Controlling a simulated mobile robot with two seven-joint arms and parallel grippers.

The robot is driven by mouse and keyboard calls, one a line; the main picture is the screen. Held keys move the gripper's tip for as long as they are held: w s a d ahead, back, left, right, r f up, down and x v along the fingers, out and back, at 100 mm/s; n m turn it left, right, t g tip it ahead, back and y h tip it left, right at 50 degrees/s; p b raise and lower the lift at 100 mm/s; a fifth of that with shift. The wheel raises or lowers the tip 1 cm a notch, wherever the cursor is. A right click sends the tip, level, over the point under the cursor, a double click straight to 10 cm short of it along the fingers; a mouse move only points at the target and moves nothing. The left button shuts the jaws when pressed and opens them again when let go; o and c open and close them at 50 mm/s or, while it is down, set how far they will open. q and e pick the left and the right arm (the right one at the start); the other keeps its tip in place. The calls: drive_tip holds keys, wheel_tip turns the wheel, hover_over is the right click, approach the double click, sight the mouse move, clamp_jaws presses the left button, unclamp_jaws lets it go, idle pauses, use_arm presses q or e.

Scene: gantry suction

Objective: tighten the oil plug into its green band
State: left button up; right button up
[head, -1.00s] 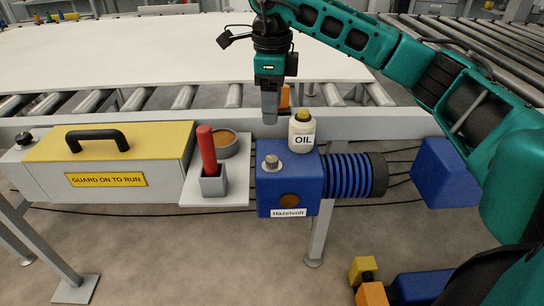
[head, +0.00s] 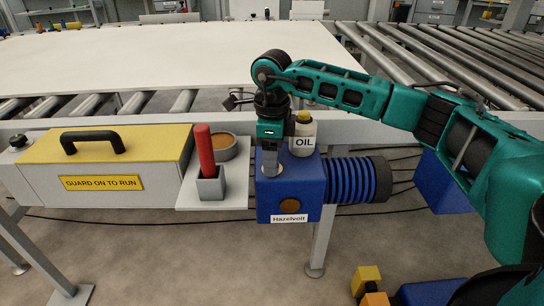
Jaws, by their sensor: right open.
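The blue gearbox (head: 304,196), labelled Hazelvolt, hangs at the front of the conveyor frame, with a round brown window on its front face. Its oil plug, on the box's top, is mostly hidden behind my fingers. My right gripper (head: 270,171) points straight down over the plug's place, with its grey fingers open around or just at it. I cannot tell whether they touch it. No green band can be made out. My left gripper is not in view.
A white OIL bottle (head: 303,140) with a yellow cap stands close behind my gripper. Left are a red-handled tool (head: 206,150) in a grey holder, a round brown-filled dish (head: 222,146) and the yellow guard box (head: 105,145). A ribbed blue motor (head: 350,180) extends right.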

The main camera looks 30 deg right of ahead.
drive_tip(key=shift+c, duration=0.7)
drive_tip(key=c, duration=0.9)
drive_tip(key=shift+r+m+p, duration=0.2)
drive_tip(key=shift+m+p, duration=0.4)
drive_tip(key=shift+p, duration=0.1)
drive_tip(key=shift+m, duration=0.3)
drive_tip(key=shift+f, duration=0.15)
drive_tip(key=o, duration=1)
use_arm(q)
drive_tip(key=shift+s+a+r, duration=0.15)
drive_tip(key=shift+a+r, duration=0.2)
use_arm(e)
drive_tip(key=shift+o, duration=0.2)
